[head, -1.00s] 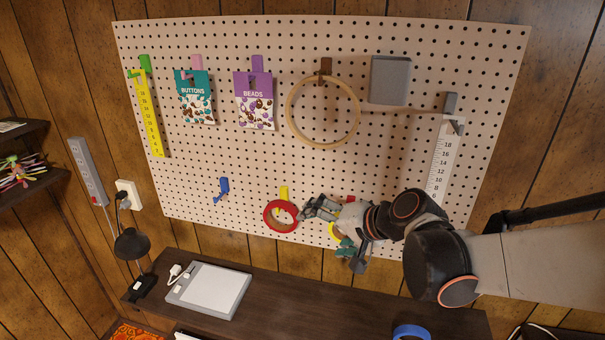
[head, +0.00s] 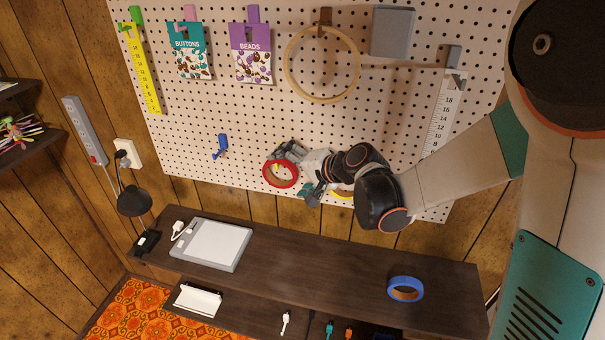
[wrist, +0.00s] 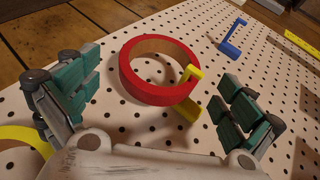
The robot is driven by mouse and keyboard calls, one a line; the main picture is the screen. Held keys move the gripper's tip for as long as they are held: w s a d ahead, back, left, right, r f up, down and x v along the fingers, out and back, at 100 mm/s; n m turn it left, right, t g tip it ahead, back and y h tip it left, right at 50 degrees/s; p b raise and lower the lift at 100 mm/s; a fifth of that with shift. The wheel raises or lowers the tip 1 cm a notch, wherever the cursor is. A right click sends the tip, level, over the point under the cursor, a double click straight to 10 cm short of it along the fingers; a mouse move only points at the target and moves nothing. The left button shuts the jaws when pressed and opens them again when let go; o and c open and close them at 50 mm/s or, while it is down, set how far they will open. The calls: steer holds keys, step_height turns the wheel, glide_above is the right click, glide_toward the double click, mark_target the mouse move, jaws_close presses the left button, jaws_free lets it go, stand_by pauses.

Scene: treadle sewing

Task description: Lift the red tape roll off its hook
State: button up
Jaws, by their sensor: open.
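The red tape roll (head: 281,174) hangs on the lower middle of the pegboard. In the wrist view the red tape roll (wrist: 160,92) lies against the board, with a yellow hook (wrist: 190,88) through its ring at the lower right. My gripper (head: 300,165) is at the roll's right side in the head view. In the wrist view my gripper (wrist: 165,95) is open, with one green-padded finger on each side of the roll. Gaps show between the roll and both fingers. In the head view the gripper and wrist partly hide the area right of the roll.
A yellow roll (head: 342,192) hangs behind my wrist, close on the right. An empty blue hook (head: 220,146) is to the left. An embroidery hoop (head: 322,63) hangs above. A dark shelf (head: 330,262) below carries a blue tape roll (head: 405,288) and a tablet (head: 212,244).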

mark_target(282, 185)
steer(key=shift+x, duration=2)
steer(key=c, duration=1.1)
steer(key=shift+o, duration=0.2)
steer(key=shift+r, duration=0.1)
steer(key=shift+r+p, duration=0.45)
steer(key=shift+r, duration=0.65)
steer(key=shift+s, duration=0.1)
steer(key=s+a, duration=0.3)
steer(key=s, duration=0.6)
steer(key=shift+a+b, duration=0.15)
steer(key=shift+b, duration=0.15)
steer(key=shift+s, duration=0.1)
